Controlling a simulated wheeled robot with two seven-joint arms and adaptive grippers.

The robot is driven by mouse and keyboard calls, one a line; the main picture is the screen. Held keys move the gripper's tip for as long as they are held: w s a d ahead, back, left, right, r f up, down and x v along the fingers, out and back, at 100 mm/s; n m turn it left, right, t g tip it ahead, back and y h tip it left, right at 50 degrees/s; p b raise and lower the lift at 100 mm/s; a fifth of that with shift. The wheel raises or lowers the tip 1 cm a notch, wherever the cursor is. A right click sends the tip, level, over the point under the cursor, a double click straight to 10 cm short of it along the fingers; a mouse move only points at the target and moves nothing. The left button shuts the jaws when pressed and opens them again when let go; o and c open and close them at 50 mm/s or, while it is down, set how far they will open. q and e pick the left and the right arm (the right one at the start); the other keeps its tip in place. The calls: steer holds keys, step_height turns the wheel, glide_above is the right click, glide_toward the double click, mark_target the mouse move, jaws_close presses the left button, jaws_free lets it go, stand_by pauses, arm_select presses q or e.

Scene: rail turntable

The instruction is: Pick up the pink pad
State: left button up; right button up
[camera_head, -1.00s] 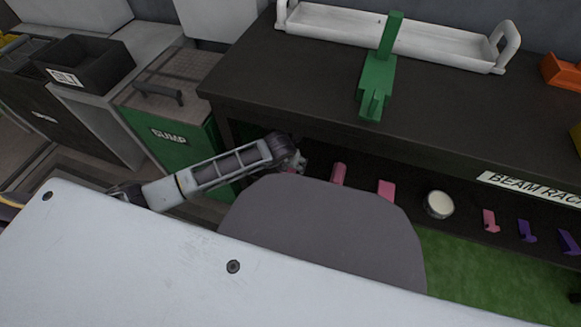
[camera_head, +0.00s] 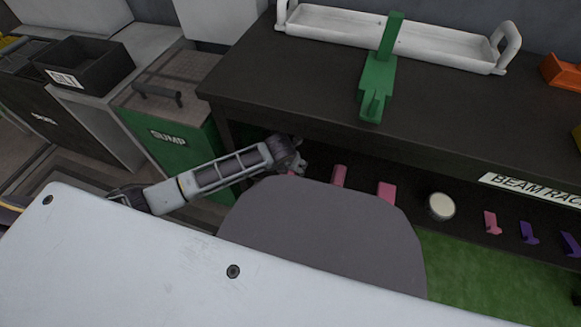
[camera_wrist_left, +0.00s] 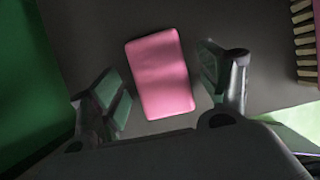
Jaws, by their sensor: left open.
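The pink pad (camera_wrist_left: 160,73) is a flat, rounded rectangle on a dark surface in the left wrist view. It lies slightly tilted between the two spread fingers of my left gripper (camera_wrist_left: 163,85), with a gap on each side. I cannot tell how far above it the fingers are. In the head view my left gripper (camera_head: 299,165) reaches under the front edge of the dark bench, over the lower shelf. A sliver of pink shows just below it, mostly hidden by my own body. My right gripper is not in view.
More pink pieces (camera_head: 339,175) (camera_head: 386,191), a white round object (camera_head: 440,206) and purple pieces (camera_head: 528,232) sit along the lower shelf. The bench top (camera_head: 290,75) overhangs the arm. The green sump box (camera_head: 172,140) stands left.

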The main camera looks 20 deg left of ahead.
arm_select(q)
steer(key=shift+f, duration=0.2)
stand_by(0.4)
steer(key=shift+s+f, duration=0.1)
steer(key=c, duration=1)
